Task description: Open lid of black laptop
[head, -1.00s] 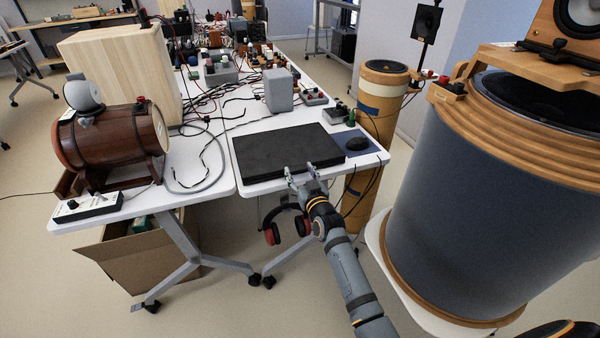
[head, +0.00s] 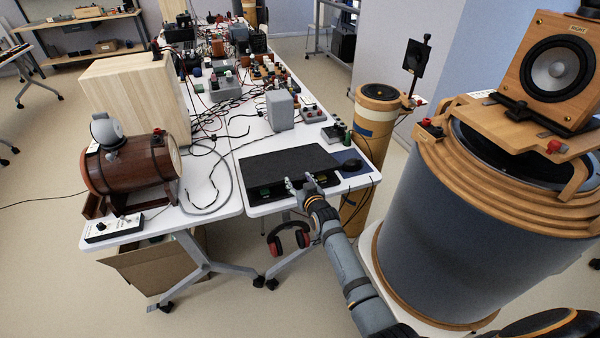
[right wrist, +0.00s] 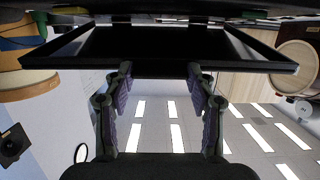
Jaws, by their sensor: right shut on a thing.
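The black laptop (head: 285,161) lies near the front edge of the white table (head: 220,199). Its lid is raised partway, and a strip of the base (head: 265,191) shows below the lid's near edge. My right gripper (head: 306,181) is at the front of the laptop, shut on the lid. In the right wrist view the raised lid (right wrist: 165,45) spans the upper part, upside down. The fingertips of my right gripper (right wrist: 160,75) reach its edge, where the exact contact is hard to see. My left gripper is not in view.
A mouse (head: 351,165) is right of the laptop. A grey box (head: 280,110) and several wired devices stand behind it. Left are a wooden barrel (head: 125,165) and a cable loop. A large grey drum (head: 465,230) stands right. Red headphones (head: 288,238) hang below the table edge.

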